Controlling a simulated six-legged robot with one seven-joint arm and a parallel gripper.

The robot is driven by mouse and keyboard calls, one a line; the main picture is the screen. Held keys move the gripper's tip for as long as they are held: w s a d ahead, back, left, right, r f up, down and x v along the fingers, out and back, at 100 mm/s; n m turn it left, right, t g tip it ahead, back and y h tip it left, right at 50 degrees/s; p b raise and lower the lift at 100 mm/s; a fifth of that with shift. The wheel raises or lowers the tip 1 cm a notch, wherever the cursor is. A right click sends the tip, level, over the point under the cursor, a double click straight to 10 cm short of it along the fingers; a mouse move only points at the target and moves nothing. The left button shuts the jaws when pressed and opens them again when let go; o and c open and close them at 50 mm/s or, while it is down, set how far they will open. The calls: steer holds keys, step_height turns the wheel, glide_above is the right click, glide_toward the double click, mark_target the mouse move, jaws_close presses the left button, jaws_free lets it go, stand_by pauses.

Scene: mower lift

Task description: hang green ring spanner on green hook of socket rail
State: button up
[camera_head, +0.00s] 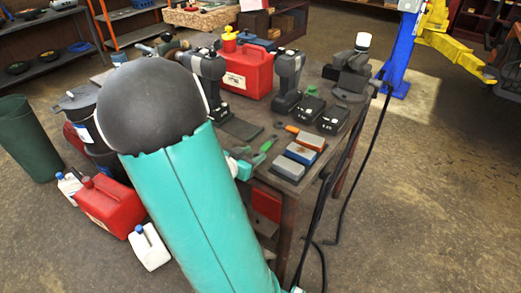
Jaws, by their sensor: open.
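A slim green tool (265,148), which looks like the green ring spanner, lies on the workbench near its left edge. It is small here and its ring end is not clear. My gripper (245,163) shows only in part, past the right side of my large teal arm link, close to the left end of the green tool. I cannot tell whether it touches the tool. Its jaws are open. I cannot make out the socket rail or its green hook; my arm hides part of the bench.
The workbench (236,130) carries a red fuel can (248,72), black power tools, black battery packs (332,120) and several sharpening-stone-like blocks (299,153). Black cables hang at its right edge. Red and white jugs (150,246) stand on the floor left. Floor at right is free.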

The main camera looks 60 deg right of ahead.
steer(key=v, duration=0.7)
steer(key=shift+w+a, duration=0.15)
steer(key=shift+w, duration=0.05)
